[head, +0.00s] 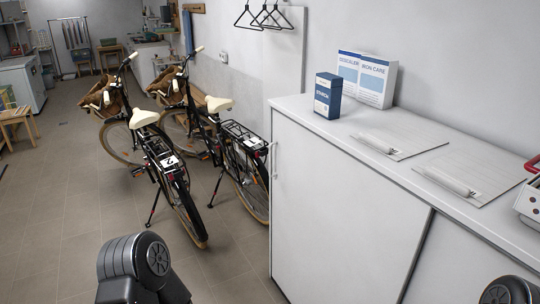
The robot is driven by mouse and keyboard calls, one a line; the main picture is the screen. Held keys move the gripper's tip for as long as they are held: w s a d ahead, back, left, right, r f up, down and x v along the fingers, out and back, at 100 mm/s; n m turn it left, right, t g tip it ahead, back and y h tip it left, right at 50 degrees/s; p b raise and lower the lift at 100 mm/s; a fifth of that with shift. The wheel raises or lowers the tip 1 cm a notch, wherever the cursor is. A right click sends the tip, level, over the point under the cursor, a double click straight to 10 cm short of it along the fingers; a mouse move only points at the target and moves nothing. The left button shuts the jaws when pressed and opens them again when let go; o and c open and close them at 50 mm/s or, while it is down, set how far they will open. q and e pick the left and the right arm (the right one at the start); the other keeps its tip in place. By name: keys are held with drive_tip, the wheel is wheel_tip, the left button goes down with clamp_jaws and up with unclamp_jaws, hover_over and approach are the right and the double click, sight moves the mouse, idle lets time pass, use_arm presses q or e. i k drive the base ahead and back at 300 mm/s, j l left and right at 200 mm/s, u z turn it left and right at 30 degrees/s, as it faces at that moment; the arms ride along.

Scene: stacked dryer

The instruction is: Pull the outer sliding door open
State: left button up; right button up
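A white cabinet (445,140) with sliding doors fills the right half of the head view. Its left door panel (340,215) is large and plain, with a slim vertical bar handle (273,160) near its left edge. A dark slanted line separates it from the right panel (470,265), which is cut off by the picture edge. I see no open gap between the panels. Part of my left arm shows at the bottom left and a bit of my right arm at the bottom right. Neither gripper is in view.
Two bicycles, a nearer one (160,150) and a farther one (235,150), stand left of the cabinet, the farther one close to the handle. The tiled floor (60,200) at the left is clear.

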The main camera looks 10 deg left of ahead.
sight(343, 232)
drive_tip(key=i+j+z, duration=0.1)
drive_tip(key=z, duration=0.65)
drive_tip(key=i+j+z, duration=0.15)
drive_tip(key=j+z, duration=0.3)
drive_tip(key=j, duration=0.45)
drive_tip(key=j+z, duration=0.45)
drive_tip(key=j, duration=1.35)
drive_tip(key=k+j, duration=0.1)
drive_tip(key=j, duration=0.7)
drive_tip(key=i+z, duration=0.05)
